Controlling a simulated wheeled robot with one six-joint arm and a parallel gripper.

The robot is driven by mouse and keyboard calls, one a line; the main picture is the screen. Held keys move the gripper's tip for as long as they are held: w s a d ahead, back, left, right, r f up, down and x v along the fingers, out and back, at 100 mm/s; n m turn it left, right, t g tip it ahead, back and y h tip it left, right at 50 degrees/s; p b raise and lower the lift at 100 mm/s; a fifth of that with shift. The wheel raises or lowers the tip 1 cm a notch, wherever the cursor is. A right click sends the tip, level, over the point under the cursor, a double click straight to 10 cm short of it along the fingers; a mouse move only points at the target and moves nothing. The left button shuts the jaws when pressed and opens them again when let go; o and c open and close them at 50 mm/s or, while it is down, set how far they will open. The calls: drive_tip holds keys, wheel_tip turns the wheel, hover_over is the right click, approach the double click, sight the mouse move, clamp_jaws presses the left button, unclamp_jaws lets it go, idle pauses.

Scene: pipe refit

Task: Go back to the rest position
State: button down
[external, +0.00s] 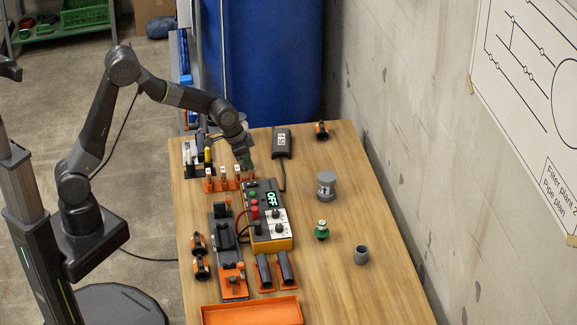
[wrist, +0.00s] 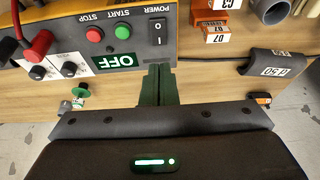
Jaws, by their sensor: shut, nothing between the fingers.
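My gripper (external: 248,163) is shut and empty, at the end of the bent arm over the far end of the control box (external: 266,240). In the wrist view my gripper (wrist: 158,72) shows its two dark green fingers pressed together, just beside the black power switch (wrist: 158,34) on the box's panel. I cannot tell whether the fingertips touch the panel. The box's display (wrist: 116,61) reads OFF in both views. Red stop and green start buttons sit beside the switch.
The wooden table (external: 345,260) carries an orange rack (external: 222,185), a black labelled device (external: 281,142), a grey pipe fitting (external: 326,186), a green valve (external: 321,230), a grey cup (external: 361,255) and an orange tray (external: 252,312). A blue tank (external: 262,60) stands behind. The right side has free room.

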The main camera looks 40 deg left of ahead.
wheel_tip(320, 180, up, 6)
hover_over(249, 183)
drive_tip(key=s+a, duration=0.1)
drive_tip(key=s, duration=0.1)
drive_tip(key=shift+w+a+f, duration=0.15)
drive_tip(key=shift+w+f, duration=0.05)
drive_tip(key=shift+f, duration=0.05)
drive_tip(key=c, duration=2.2)
unclamp_jaws()
drive_tip(key=c, duration=1.3)
unclamp_jaws()
drive_tip(key=f+g+y+p, duration=0.1)
drive_tip(key=f+p, duration=0.1)
drive_tip(key=f, duration=0.2)
drive_tip(key=w+d+f+g+y+p, duration=0.1)
drive_tip(key=f+p, duration=0.1)
drive_tip(key=f, duration=0.2)
drive_tip(key=f+p, duration=0.3)
drive_tip(key=f, duration=0.1)
drive_tip(key=shift+w+d+f+g+y, duration=0.2)
drive_tip(key=shift+w+g+y, duration=0.05)
drive_tip(key=shift+g+y, duration=0.15)
